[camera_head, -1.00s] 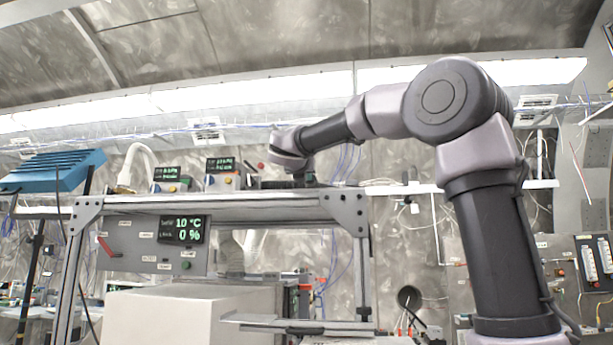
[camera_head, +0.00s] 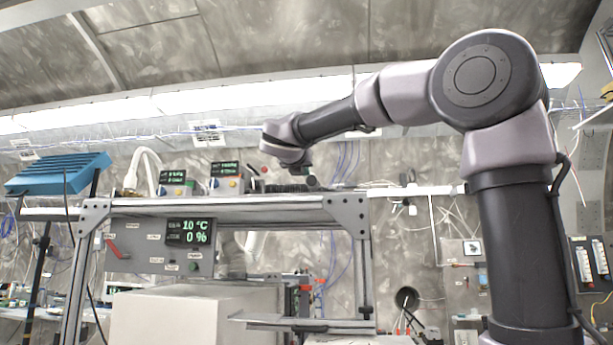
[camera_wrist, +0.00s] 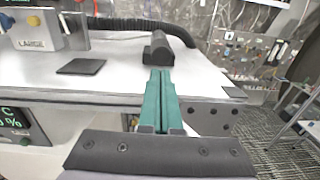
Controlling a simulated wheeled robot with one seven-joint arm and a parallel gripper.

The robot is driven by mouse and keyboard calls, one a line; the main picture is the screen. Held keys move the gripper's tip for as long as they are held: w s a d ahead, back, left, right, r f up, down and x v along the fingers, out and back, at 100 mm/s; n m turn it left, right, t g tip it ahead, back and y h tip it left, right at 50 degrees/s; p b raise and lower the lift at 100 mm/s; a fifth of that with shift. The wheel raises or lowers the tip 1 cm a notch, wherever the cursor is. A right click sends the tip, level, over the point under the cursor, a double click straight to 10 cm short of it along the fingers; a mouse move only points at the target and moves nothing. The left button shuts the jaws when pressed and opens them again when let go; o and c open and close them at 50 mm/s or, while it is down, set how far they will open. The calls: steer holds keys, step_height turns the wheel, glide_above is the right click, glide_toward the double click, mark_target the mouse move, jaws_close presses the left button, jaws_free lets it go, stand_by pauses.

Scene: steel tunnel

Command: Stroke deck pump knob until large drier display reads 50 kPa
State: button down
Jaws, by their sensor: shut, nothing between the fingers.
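My gripper (camera_wrist: 160,73) is shut and empty, its green fingers pointing over the white deck (camera_wrist: 112,56). Its tips are at the near end of a dark rounded knob (camera_wrist: 158,48), seemingly the deck pump knob. I cannot tell whether they touch. The box labelled LARGE (camera_wrist: 33,32) is at the upper left of the wrist view, its screen cut off. In the head view two small drier displays stand on the deck, the left one (camera_head: 173,177) and the right one (camera_head: 225,169). Their readings are too small to make out.
A flat black pad (camera_wrist: 81,67) lies on the deck beside the LARGE box. A ribbed black hose (camera_wrist: 135,24) runs along the back. A blue ribbed object (camera_head: 58,172) is at the left.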

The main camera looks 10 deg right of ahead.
steer(key=v, duration=0.4)
steer(key=shift+w+d, duration=0.15)
steer(key=shift+d, duration=0.05)
stand_by(1.6)
